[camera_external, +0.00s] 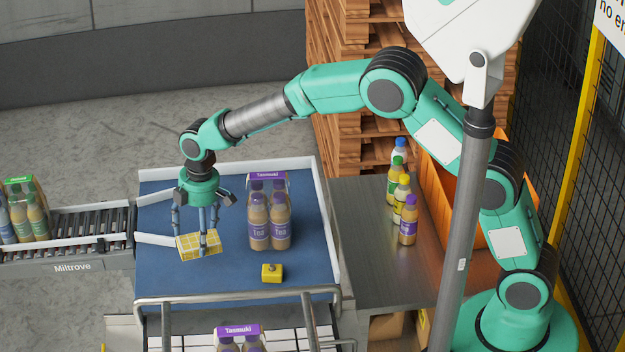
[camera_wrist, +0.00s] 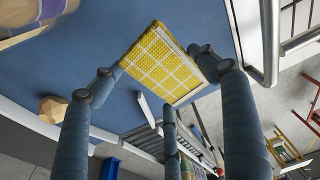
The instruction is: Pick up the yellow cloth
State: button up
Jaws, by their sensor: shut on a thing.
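The yellow cloth (camera_external: 185,246) is a flat, folded piece with a pale grid pattern, at the left front of the blue surface. In the wrist view the cloth (camera_wrist: 150,50) spans the space between the fingers, with fingertips at its left and right edges. My gripper (camera_external: 194,240) points down and is shut on the cloth. It also shows in the wrist view (camera_wrist: 158,70). One finger hides part of the cloth in the external view. I cannot tell whether the cloth touches the blue surface.
A purple-topped pack of bottles (camera_external: 269,215) stands right of my gripper. A small yellow block with a knob (camera_external: 272,273) lies at the front. White rails (camera_external: 327,215) edge the blue surface (camera_external: 225,280). Several loose bottles (camera_external: 408,220) stand on the metal table at right.

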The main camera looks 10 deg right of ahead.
aim_at(198, 236)
notch_tip(198, 236, up, 10)
jog(key=shift+f+b, duration=0.2)
jog(key=shift+b, duration=0.15)
jog(key=shift+c, duration=0.2)
